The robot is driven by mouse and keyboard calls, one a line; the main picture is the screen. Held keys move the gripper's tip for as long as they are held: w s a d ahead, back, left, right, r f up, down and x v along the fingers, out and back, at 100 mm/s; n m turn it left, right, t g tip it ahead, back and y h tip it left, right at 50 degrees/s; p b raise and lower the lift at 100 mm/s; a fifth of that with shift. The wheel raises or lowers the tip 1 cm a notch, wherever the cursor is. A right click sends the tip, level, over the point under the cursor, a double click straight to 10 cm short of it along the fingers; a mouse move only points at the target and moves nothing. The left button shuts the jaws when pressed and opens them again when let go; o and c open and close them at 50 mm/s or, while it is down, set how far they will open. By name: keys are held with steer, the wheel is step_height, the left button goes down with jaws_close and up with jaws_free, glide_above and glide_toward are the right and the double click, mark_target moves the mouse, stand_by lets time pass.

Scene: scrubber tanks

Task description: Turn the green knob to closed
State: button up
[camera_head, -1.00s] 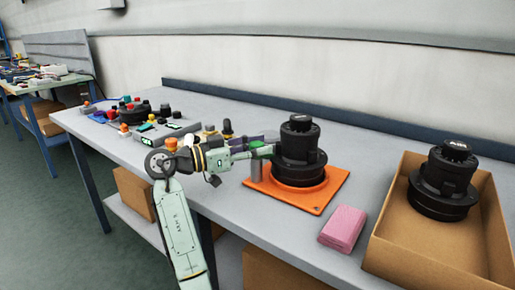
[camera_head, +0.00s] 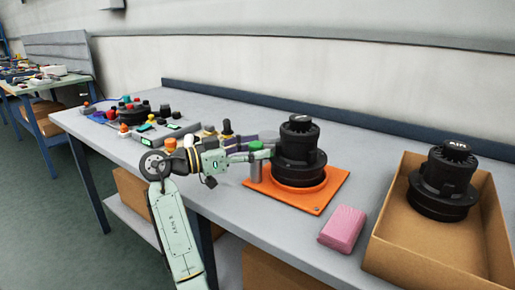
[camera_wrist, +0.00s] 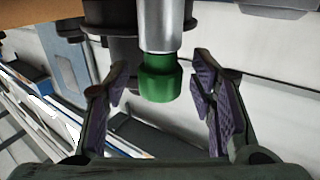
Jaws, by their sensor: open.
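The green knob (camera_head: 256,146) sits on top of a grey upright post (camera_head: 256,172), at the left side of the black canister (camera_head: 299,150) on the orange tray (camera_head: 322,197). My gripper (camera_head: 248,151) reaches in from the left at the knob's height. In the wrist view, the green knob (camera_wrist: 160,78) appears upside down on its silver post (camera_wrist: 160,25). My open fingers (camera_wrist: 162,92) stand one on each side of it, with visible gaps. I see no contact with the knob.
A pink sponge-like block (camera_head: 342,228) lies right of the tray. An open cardboard box (camera_head: 420,255) holds a second black canister (camera_head: 443,180). Control boxes and coloured buttons (camera_head: 160,130) crowd the bench to the left.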

steer(key=v, duration=1.1)
